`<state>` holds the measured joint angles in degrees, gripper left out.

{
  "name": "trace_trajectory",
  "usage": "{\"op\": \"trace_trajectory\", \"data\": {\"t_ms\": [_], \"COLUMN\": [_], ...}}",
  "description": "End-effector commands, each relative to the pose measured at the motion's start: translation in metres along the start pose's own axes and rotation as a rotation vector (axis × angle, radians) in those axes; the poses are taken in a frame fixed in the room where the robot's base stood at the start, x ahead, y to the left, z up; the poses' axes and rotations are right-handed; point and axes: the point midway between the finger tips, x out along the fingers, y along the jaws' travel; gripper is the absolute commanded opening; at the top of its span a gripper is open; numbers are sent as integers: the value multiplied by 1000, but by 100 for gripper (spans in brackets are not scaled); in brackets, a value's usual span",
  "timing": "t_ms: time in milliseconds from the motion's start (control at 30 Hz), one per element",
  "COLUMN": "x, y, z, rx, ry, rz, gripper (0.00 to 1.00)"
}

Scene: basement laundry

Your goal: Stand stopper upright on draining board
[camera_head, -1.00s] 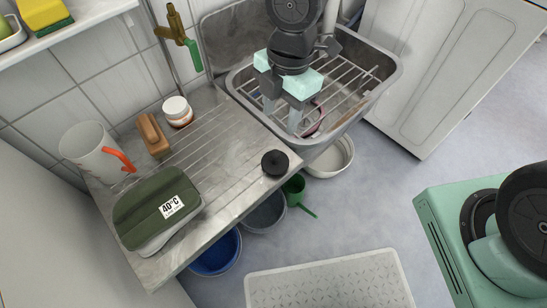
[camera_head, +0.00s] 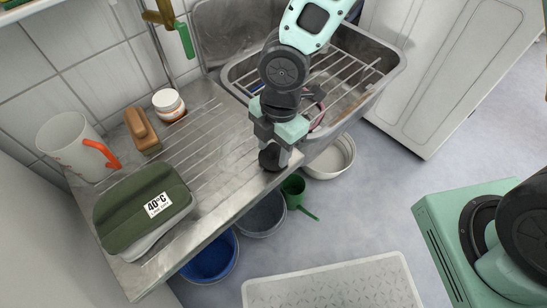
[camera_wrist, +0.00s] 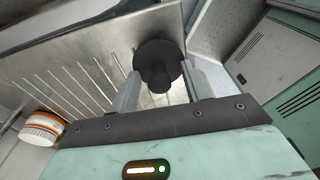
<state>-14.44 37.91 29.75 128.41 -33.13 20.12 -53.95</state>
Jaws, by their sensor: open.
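The black stopper (camera_head: 268,158) is on the draining board (camera_head: 215,150) near its front edge, by the sink. In the wrist view the stopper (camera_wrist: 156,58) shows a wide round disc and a narrower knob on the side nearer my gripper. My gripper (camera_head: 277,150) is above it, pointing down. In the wrist view my gripper (camera_wrist: 164,88) is open, with one finger on each side of the narrow part; I cannot tell whether either finger touches it. In the head view the gripper partly hides the stopper.
A green pouch (camera_head: 130,215) marked 40°C, a white jug (camera_head: 68,145), a brush (camera_head: 141,128) and a small jar (camera_head: 168,103) stand on the board's left. The sink (camera_head: 385,75) with a wire rack is at the right. Buckets (camera_head: 212,256) stand on the floor below.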

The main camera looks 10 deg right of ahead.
Motion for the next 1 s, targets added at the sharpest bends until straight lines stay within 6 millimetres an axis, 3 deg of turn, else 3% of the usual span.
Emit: {"op": "trace_trajectory", "data": {"t_ms": [200, 400, 733, 1000], "x": [2, 2, -4, -54], "y": [0, 0, 1, 1], "z": [0, 0, 0, -6], "rx": [0, 0, 0, 1], "ry": [0, 0, 0, -1], "rz": [2, 2, 2, 6], "gripper": [47, 0, 0, 0]}}
